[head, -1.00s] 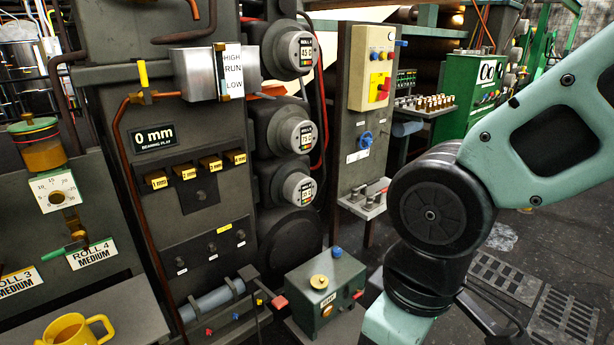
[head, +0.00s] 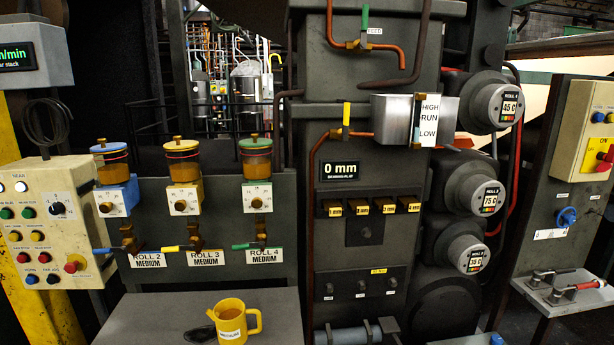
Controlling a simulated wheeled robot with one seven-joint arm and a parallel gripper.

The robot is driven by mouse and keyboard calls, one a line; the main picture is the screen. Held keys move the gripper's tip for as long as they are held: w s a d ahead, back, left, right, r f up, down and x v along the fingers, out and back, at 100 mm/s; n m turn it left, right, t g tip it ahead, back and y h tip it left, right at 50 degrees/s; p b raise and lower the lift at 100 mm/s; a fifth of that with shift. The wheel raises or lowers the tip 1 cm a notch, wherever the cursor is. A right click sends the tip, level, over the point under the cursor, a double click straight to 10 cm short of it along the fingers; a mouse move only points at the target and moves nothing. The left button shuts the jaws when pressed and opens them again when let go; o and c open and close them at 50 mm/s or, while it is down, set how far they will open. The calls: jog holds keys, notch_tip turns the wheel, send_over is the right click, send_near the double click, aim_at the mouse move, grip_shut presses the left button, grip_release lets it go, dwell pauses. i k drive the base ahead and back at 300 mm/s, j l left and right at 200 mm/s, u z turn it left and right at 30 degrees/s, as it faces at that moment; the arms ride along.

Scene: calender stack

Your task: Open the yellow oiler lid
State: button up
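The yellow oiler (head: 183,165) is the middle one of three on the dark panel at left. It has a clear cup of amber oil and a white dial below. Its yellow lid (head: 181,144) sits level on top of the cup and looks closed. Below it are a brass valve with a yellow handle (head: 176,248) and a label reading ROLL 3 MEDIUM (head: 215,258). My gripper is not in view.
A blue-lidded oiler (head: 111,165) stands left of it and a green-lidded oiler (head: 256,162) right of it. A button box (head: 48,225) is at far left.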

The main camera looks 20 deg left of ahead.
aim_at(178, 143)
jog(key=u, duration=1.6)
